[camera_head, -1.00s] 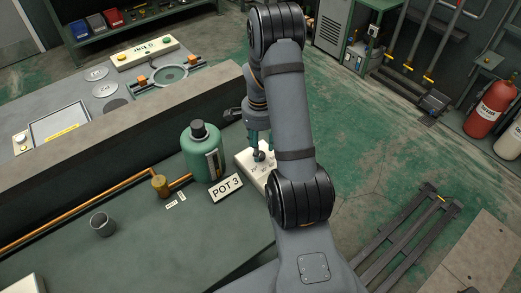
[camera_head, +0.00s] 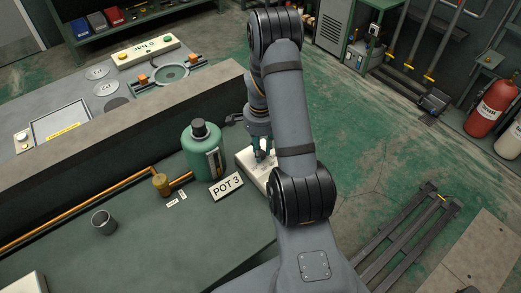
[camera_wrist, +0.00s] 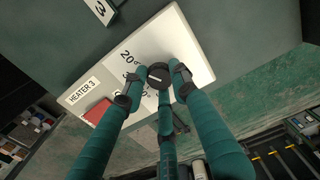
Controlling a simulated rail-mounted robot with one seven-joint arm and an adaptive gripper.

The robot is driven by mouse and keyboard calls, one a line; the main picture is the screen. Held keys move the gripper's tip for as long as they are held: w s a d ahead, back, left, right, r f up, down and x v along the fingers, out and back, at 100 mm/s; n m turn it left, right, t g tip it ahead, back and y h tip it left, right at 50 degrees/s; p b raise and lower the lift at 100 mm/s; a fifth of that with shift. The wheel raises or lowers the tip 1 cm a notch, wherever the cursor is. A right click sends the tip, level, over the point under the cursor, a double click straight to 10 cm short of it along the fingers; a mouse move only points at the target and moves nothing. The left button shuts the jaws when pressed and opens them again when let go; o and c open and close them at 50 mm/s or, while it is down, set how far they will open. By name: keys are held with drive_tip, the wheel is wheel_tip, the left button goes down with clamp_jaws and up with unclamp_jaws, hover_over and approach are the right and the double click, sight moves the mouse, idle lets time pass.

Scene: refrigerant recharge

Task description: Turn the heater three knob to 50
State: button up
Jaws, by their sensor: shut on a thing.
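The white heater three panel (camera_wrist: 75,93) lies on the bench, with a red block (camera_wrist: 97,111) near its label. The panel also shows in the head view (camera_head: 243,159) beside the green pot. Its round black knob (camera_wrist: 157,74) has a light pointer line. The numeral 20 is readable; other numerals are partly hidden by the fingers. My gripper (camera_wrist: 156,84) has its teal fingers shut around the knob, with fingertips at its sides. In the head view my gripper (camera_head: 262,150) stands over the panel, and the knob is mostly hidden.
The green pot (camera_head: 202,155) and the POT 3 sign (camera_head: 227,187) stand close left of the panel. A copper pipe (camera_head: 110,195) with a brass fitting and a small grey cup (camera_head: 103,222) are farther left.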

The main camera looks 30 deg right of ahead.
drive_tip(key=c, duration=0.5)
drive_tip(key=shift+o, duration=0.2)
drive_tip(key=shift+f+n, duration=0.1)
drive_tip(key=shift+n, duration=0.2)
drive_tip(key=n+b, duration=0.2)
drive_tip(key=n, duration=0.2)
drive_tip(key=shift+n+b, duration=0.3)
drive_tip(key=n+b, duration=0.1)
drive_tip(key=n, duration=0.5)
drive_tip(key=shift+b, duration=0.3)
drive_tip(key=n, duration=0.6)
drive_tip(key=shift+n+b, duration=0.3)
drive_tip(key=shift+n, duration=0.1)
drive_tip(key=n, duration=0.5)
drive_tip(key=shift+n, duration=0.4)
